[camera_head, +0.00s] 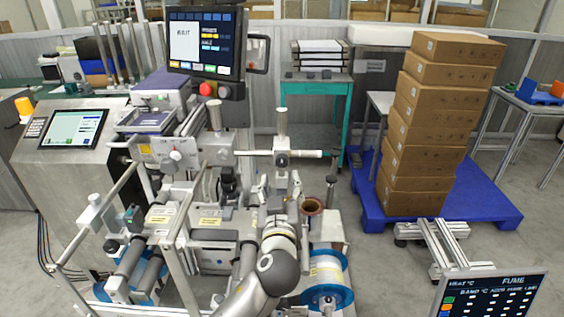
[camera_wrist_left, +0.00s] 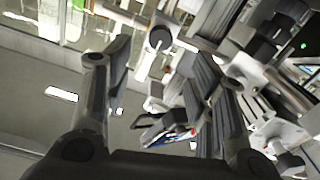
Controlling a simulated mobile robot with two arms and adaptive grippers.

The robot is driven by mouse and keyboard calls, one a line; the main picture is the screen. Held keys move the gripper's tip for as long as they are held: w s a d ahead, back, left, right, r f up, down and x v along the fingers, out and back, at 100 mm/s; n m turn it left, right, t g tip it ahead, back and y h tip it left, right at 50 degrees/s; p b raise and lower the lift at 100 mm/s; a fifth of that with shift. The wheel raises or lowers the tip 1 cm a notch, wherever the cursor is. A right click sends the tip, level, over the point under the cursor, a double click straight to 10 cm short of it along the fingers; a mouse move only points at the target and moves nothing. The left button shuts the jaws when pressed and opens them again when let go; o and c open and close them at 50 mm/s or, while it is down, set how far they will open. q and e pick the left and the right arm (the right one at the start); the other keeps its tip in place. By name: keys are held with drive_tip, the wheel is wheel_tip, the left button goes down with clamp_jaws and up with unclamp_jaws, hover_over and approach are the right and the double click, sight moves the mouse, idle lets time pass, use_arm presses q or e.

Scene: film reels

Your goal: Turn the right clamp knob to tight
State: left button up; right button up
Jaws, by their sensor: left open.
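The right clamp (camera_head: 281,143) is a pale block on a horizontal bar with an upright post above it. Its knob (camera_head: 282,160) looks like a small dark round face on the front of the block. In the left wrist view a dark round knob face (camera_wrist_left: 160,38) shows ahead of the fingers, near the top; I take it for the same knob. My left gripper (camera_head: 281,187) is just below the clamp, pointing up at it, with its fingers apart. In the left wrist view the left gripper (camera_wrist_left: 160,95) is open, with nothing held between its fingers. My right gripper is not in view.
Another clamp (camera_head: 215,143) stands to the left on the machine. A monitor (camera_head: 205,43) with a red button hangs above. A blue-flanged reel (camera_head: 327,278) is at lower right.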

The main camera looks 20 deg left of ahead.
sight(282, 164)
use_arm(q)
drive_tip(key=p+x, duration=0.1)
drive_tip(key=x, duration=0.4)
drive_tip(key=shift+r, duration=0.1)
drive_tip(key=p+x, duration=0.1)
drive_tip(key=x, duration=0.2)
drive_tip(key=shift+w, duration=0.1)
drive_tip(key=shift+w+a, duration=0.1)
drive_tip(key=shift+w, duration=0.05)
drive_tip(key=shift+w+f, duration=0.1)
drive_tip(key=shift+f, duration=0.15)
drive_tip(key=shift+c, duration=0.4)
drive_tip(key=c, duration=0.9)
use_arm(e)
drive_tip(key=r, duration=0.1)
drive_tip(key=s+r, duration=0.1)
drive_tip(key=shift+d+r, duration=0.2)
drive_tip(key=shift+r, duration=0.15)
